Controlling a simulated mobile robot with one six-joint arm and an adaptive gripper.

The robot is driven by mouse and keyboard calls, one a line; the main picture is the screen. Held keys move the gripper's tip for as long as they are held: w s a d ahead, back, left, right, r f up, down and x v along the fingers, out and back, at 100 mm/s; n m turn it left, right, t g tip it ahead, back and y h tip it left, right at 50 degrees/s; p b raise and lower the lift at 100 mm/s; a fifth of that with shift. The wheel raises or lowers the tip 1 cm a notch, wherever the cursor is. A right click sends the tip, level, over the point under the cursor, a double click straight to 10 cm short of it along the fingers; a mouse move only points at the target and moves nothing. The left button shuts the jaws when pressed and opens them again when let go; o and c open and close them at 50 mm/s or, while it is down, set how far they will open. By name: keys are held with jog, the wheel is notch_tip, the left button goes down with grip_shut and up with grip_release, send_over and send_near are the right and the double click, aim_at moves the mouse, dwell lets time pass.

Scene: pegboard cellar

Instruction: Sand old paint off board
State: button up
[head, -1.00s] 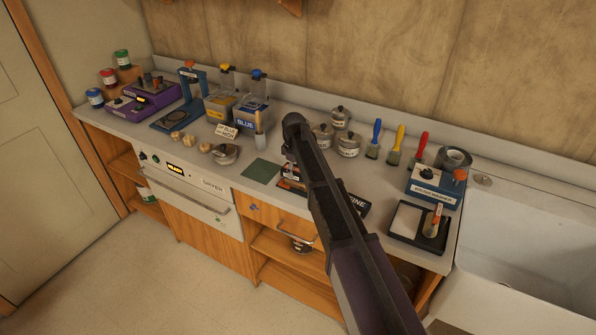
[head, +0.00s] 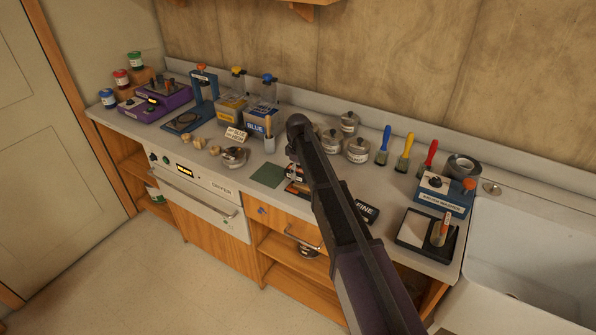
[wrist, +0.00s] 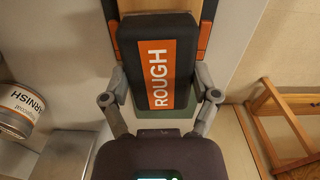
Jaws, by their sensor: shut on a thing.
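My gripper (wrist: 160,98) is shut on a black block (wrist: 134,65) with an orange label reading ROUGH, held between its two grey fingers. In the head view my arm hides much of the gripper and block. A flat green square (head: 268,175) lies on the counter just left of the gripper. In the wrist view a green surface (wrist: 155,113) shows at the near end of the block; I cannot tell whether block and green touch. Orange and dark strips (wrist: 206,38) show on both sides of the block. A black block marked FINE (head: 366,212) lies to the right, partly behind my arm.
Lidded tins (head: 357,150) and brushes (head: 404,153) stand behind and to the right. A brush washer (head: 444,196), a black tray (head: 414,240) and a sink (head: 530,240) are farther right. A small metal pot (head: 234,157) and paint containers stand left. A drawer handle (head: 303,240) juts out in front.

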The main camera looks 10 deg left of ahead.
jog(key=shift+r+p, duration=2.3)
jog(key=shift+r, duration=0.3)
jog(key=shift+r+p, duration=1.5)
jog(key=shift+p, duration=0.05)
